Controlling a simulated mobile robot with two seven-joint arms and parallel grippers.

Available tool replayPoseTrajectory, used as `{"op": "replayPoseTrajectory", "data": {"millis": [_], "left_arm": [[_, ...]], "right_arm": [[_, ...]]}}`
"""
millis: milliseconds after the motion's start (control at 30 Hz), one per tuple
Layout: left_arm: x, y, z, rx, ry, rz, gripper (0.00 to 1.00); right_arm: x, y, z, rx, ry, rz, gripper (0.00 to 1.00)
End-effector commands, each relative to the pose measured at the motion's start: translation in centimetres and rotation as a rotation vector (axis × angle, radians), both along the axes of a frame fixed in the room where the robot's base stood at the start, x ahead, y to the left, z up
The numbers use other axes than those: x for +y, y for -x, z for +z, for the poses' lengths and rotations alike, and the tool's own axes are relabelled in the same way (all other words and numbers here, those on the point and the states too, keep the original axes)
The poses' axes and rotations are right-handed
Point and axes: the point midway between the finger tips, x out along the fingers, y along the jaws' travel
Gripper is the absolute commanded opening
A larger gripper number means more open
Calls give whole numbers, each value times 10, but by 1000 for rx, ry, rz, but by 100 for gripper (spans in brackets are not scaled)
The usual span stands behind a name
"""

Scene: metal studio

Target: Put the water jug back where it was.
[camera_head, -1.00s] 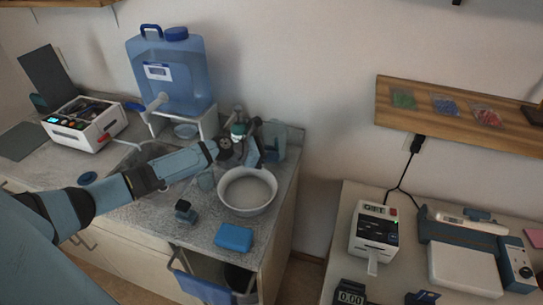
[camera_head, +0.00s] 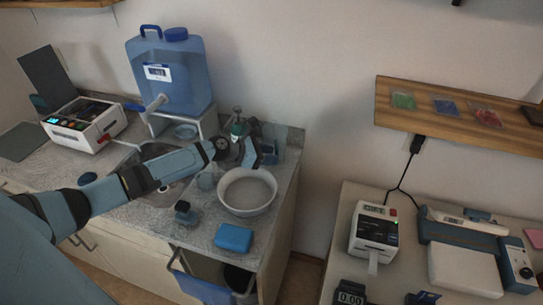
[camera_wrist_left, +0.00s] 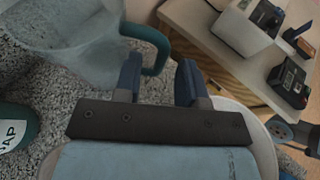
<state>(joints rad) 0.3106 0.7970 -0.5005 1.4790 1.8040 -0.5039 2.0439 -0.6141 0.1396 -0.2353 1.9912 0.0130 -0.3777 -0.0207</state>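The water jug (camera_wrist_left: 75,35), clear with a teal handle (camera_wrist_left: 162,48), stands on the speckled counter at the upper left of the left wrist view. In the head view the jug (camera_head: 269,141) is mostly hidden behind my left gripper (camera_head: 262,158), near the counter's back right corner. My left gripper also shows in the wrist view (camera_wrist_left: 160,80), with its two fingers apart. The handle's lower part reaches into the gap between the fingertips, and the fingers are not closed on it. My right gripper is in neither view.
A white bowl (camera_head: 247,209) sits just in front of my left gripper. A green-labelled soap bottle (camera_head: 237,127) stands close to its left. A large blue water dispenser (camera_head: 185,85) stands farther left by the sink. A blue sponge (camera_head: 233,238) lies near the front edge.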

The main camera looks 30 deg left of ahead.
Motion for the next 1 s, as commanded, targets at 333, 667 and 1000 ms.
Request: {"op": "replayPoseTrajectory", "data": {"millis": [333, 667, 1000], "left_arm": [[46, 54, 25, 4, -3, -1, 37], [65, 76, 40, 2, -1, -2, 37], [66, 77, 42, 1, 0, -1, 37]], "right_arm": [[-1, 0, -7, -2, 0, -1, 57], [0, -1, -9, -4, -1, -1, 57], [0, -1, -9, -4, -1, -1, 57]]}}
